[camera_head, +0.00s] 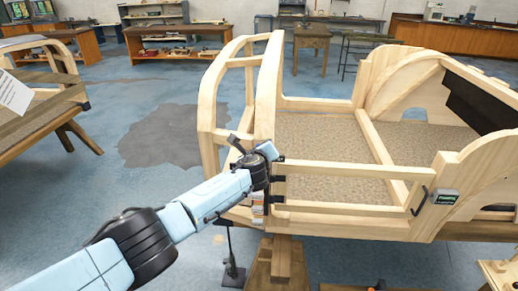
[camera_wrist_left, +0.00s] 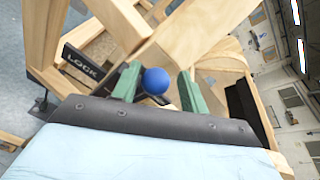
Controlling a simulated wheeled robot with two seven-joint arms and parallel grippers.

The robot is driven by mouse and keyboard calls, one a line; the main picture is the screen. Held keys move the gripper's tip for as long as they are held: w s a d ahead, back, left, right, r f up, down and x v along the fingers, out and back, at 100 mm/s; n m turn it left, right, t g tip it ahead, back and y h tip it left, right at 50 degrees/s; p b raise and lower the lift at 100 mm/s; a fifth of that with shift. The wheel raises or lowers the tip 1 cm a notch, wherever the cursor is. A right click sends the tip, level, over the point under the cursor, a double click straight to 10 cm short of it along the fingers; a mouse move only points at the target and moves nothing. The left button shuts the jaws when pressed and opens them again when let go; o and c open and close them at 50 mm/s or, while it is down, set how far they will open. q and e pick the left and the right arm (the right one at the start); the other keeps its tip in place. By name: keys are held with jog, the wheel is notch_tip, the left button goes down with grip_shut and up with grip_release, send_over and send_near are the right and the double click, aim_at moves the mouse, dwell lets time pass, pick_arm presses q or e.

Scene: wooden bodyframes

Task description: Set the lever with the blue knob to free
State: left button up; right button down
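The blue knob (camera_wrist_left: 155,81) shows in the left wrist view as a round ball between the two green fingers of my left gripper (camera_wrist_left: 158,90). The fingers are apart, and a gap shows beside the knob, clearest on the right. I cannot tell how deep the knob sits between them. The lever's rod is mostly hidden. A dark plate marked LOCK (camera_wrist_left: 82,65) lies left of the knob; no "free" mark is visible. In the head view my left gripper (camera_head: 262,154) is at the front post of the wooden bodyframe (camera_head: 335,208), and the knob is hidden. My right gripper is not in view.
Wooden posts and rails surround the left gripper closely. Another wooden frame on a table (camera_head: 50,115) stands at the left. The blue floor between them is clear.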

pick_arm(q)
jog(key=shift+o, duration=0.2)
jog(key=shift+a, duration=0.2)
jog(key=shift+s, duration=0.15)
jog(key=shift+s+r+p, duration=0.25)
jog(key=shift+s+p, duration=0.25)
jog(key=shift+p, duration=0.15)
jog(key=p+v, duration=0.2)
jog(key=v, duration=1)
jog(key=shift+f, duration=0.15)
